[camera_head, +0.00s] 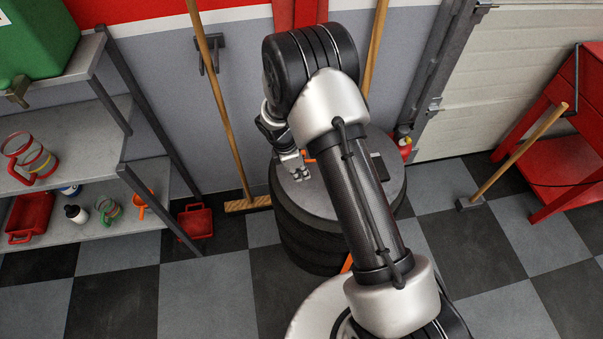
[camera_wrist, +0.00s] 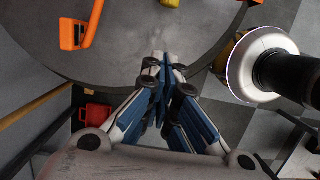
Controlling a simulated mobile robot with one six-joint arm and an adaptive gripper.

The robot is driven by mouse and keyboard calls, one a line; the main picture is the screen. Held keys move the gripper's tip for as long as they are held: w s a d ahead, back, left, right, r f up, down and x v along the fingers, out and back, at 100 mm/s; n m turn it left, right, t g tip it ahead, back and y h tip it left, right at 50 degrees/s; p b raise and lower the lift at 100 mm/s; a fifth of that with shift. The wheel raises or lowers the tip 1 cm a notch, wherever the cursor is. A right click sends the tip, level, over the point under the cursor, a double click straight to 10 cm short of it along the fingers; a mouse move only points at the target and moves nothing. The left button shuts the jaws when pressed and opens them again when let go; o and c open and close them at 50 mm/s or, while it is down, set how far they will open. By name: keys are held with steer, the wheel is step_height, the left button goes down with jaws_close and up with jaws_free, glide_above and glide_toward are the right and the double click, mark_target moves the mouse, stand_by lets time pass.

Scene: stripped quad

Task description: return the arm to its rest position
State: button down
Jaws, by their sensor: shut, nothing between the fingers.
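My arm reaches from the bottom right of the head view up over a stack of black tires with a round grey top (camera_head: 325,205). My gripper (camera_head: 303,175) hangs at the left part of that top, partly hidden behind my arm. In the wrist view my gripper (camera_wrist: 165,62) has its fingers together with nothing between them, over the edge of the round top (camera_wrist: 130,60). I cannot tell the exact gap between fingertips and top.
An orange tool (camera_wrist: 76,32) lies on the top. A dark flat object (camera_head: 380,168) sits at its right. A grey shelf (camera_head: 85,130) with cups stands left. A broom (camera_head: 220,100) leans on the wall. A red cart (camera_head: 555,150) stands right. Checkered floor (camera_head: 190,290) is clear in front.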

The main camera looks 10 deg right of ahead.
stand_by(0.3)
steer(key=s+d+r+m+t, duration=0.1)
steer(key=s+d+r+m, duration=0.2)
steer(key=r, duration=0.9)
steer(key=s+r+m+t, duration=0.1)
steer(key=s+r+m, duration=0.3)
steer(key=r, duration=0.8)
steer(key=s+r+m+t+y, duration=0.1)
steer(key=s+r+m, duration=0.4)
steer(key=s, duration=0.5)
steer(key=s+r+m+t+y, duration=0.1)
steer(key=s+r+m, duration=0.5)
steer(key=s, duration=0.5)
steer(key=shift+d+r+t+y, duration=0.2)
steer(key=shift+r+t+y, duration=0.15)
steer(key=shift+r, duration=0.2)
